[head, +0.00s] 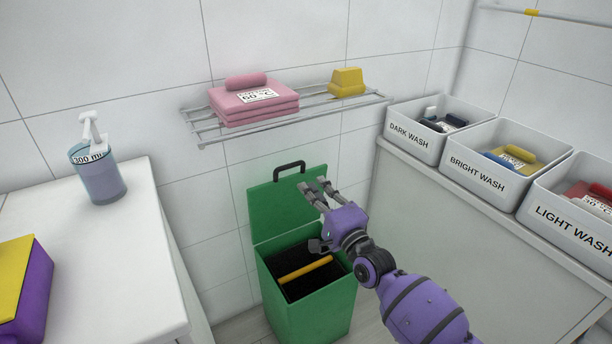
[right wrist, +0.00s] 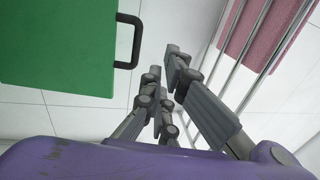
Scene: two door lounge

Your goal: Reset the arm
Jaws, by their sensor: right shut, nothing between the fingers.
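My right arm is purple and comes in from the lower right of the head view. Its gripper (head: 318,190) is shut and empty. It is raised in front of the open lid (head: 283,205) of a green bin (head: 307,312), above the bin's right side. In the right wrist view the grey fingers (right wrist: 168,75) point up the picture, with nothing between them. The green lid (right wrist: 58,45) and its black handle are at the left there. My left gripper is not in view.
A wire rack (head: 215,131) on the wall holds folded pink cloths (head: 253,98) and a yellow item (head: 347,82). Labelled wash boxes (head: 474,165) stand on the right counter. A yellow bar (head: 305,268) lies in the bin.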

